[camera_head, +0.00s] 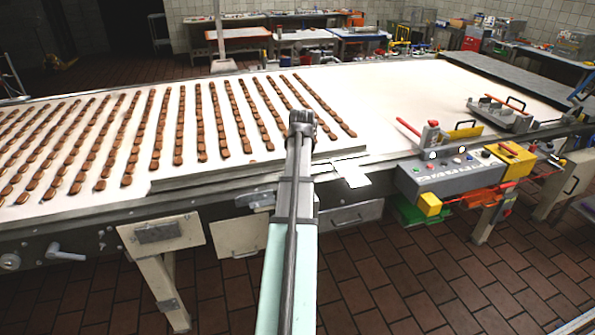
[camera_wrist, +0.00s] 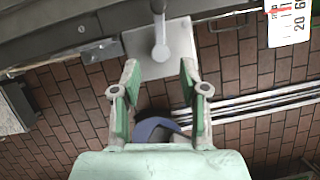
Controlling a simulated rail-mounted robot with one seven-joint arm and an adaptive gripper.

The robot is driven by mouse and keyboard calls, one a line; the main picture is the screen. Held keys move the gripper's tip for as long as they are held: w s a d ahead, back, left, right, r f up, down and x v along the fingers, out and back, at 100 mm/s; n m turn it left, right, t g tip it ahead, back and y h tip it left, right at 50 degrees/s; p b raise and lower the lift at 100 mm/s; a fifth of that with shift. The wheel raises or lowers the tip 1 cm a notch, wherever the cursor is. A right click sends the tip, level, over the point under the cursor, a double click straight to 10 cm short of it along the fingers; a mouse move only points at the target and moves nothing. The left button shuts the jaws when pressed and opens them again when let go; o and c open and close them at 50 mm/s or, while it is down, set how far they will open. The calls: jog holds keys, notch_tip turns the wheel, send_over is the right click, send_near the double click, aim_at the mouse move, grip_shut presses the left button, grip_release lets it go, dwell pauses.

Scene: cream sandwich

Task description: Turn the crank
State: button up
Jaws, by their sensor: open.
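A pale grey crank-like handle (camera_wrist: 160,38) with a rounded end shows at the top centre of the wrist view, in front of a light square plate (camera_wrist: 181,44). My gripper (camera_wrist: 160,72) has green fingers spread wide apart, with nothing held between them. The handle's rounded end lines up with the gap between the fingertips, just beyond them in the picture. Whether it touches either finger is not clear; none is seen. In the head view, a white lever (camera_head: 67,252) sits on the machine's front at far left; I cannot tell whether it is the same handle. My gripper is not visible there.
A long conveyor (camera_head: 400,100) carries rows of brown pieces (camera_head: 180,125). A grey control box (camera_head: 455,170) stands at its front right. Light panels (camera_head: 235,236) hang below the edge. In the wrist view, white rails (camera_wrist: 250,105) and a dark blue round object (camera_wrist: 155,129) lie beyond the fingers.

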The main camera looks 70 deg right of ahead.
jog(key=shift+v, duration=0.75)
